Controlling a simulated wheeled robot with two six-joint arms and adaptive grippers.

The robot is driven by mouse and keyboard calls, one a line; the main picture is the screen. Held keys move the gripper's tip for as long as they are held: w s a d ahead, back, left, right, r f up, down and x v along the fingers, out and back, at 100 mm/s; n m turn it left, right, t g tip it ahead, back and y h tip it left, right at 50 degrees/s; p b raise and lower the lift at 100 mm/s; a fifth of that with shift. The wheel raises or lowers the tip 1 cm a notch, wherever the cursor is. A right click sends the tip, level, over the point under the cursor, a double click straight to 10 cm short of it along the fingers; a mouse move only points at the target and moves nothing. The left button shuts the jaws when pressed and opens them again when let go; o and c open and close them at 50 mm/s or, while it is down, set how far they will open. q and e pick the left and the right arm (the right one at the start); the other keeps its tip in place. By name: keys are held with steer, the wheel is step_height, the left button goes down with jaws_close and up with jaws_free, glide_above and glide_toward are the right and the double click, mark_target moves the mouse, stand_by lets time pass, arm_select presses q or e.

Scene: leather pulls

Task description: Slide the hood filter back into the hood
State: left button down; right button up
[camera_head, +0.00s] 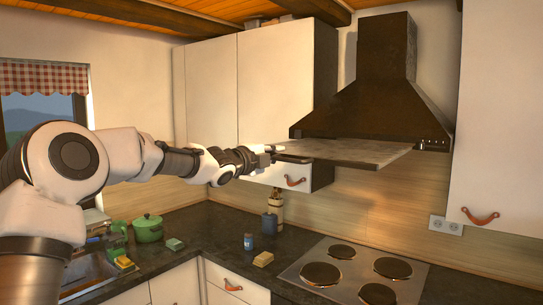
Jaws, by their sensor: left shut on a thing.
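The hood filter (350,151) is a flat grey metal panel with a dark front edge. It lies roughly level at the underside of the dark brown hood (385,80), and much of it sticks out toward me. Its far edge meets the hood's lower rim in this view; I cannot tell how far it sits inside. My left gripper (268,150) reaches in from the left and is shut on the filter near its left end. The fingertips are small and partly hidden against the panel. My right gripper is not in view.
White wall cabinets flank the hood, left (275,80) and right (505,130). Below are a hob (352,276), a sponge (263,259), a small jar (248,242) and a green pot (148,229).

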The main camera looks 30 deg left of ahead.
arm_select(q)
steer(key=shift+w+d, duration=0.2)
steer(key=shift+w, duration=0.45)
steer(key=shift+s+r, duration=0.1)
steer(key=shift+s, duration=0.2)
steer(key=shift+b, duration=0.35)
steer(key=shift+w, duration=0.15)
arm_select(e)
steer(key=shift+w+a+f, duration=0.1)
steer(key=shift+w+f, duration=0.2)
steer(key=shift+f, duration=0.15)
arm_select(q)
steer(key=shift+s, duration=0.2)
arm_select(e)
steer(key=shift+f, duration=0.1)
